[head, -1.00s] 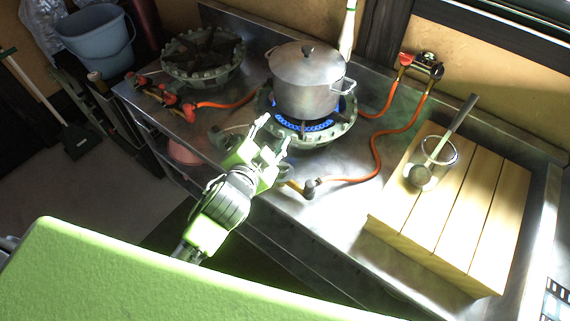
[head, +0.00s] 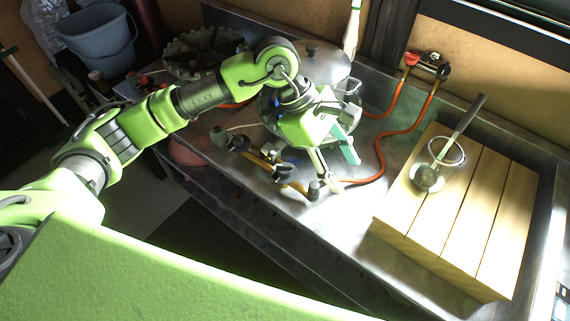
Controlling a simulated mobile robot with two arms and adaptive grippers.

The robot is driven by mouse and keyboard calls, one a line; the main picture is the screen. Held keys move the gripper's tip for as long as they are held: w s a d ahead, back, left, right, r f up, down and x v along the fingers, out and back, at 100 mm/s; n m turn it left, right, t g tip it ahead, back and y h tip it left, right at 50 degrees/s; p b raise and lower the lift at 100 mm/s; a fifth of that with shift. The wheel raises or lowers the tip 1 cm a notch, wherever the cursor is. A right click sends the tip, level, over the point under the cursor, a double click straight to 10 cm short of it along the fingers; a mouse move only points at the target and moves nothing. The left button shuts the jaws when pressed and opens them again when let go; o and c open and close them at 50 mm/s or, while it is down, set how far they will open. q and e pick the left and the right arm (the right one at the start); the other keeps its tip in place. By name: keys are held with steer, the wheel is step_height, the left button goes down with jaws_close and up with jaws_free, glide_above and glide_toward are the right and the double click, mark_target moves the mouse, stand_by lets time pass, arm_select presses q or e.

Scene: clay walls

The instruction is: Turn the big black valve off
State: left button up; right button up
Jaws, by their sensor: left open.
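Black valve knobs sit on the brass pipe at the front of the lit burner: a larger one (head: 314,190) at the hose end and another (head: 283,172) to its left. My left gripper (head: 338,176) is open, pointing down close beside the larger knob; I cannot tell whether it touches. A black-handled valve (head: 443,71) also sits on the wall fitting, beside a red-handled one (head: 411,59). The pot (head: 325,65) stands on the burner (head: 268,108), partly hidden by my arm; a trace of blue flame shows. My right gripper is not in view.
An orange hose (head: 379,150) runs from the burner pipe to the wall. A wooden board (head: 480,205) with a glass and ladle (head: 440,160) lies at right. A second burner (head: 195,55) is behind my arm. The counter's front strip is clear.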

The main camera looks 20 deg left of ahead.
mark_target(284, 165)
arm_select(q)
steer(key=w+a+t+y, duration=0.1)
steer(key=w+a+y, duration=0.2)
steer(key=a, duration=0.4)
steer(key=w+a+t+y, duration=0.1)
steer(key=w+a+y, duration=0.15)
steer(key=a, duration=0.55)
steer(key=shift+m+y, duration=0.4)
steer(key=shift+y, duration=0.05)
steer(key=f+p, duration=0.1)
steer(key=f, duration=0.3)
steer(key=f+p, duration=0.1)
steer(key=f, duration=0.3)
steer(key=f+p, duration=0.1)
steer(key=f, duration=0.3)
steer(key=shift+w+d+f, duration=0.15)
steer(key=shift+w+d, duration=0.2)
steer(key=shift+f, duration=0.75)
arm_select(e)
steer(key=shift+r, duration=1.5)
arm_select(q)
steer(key=c, duration=1.1)
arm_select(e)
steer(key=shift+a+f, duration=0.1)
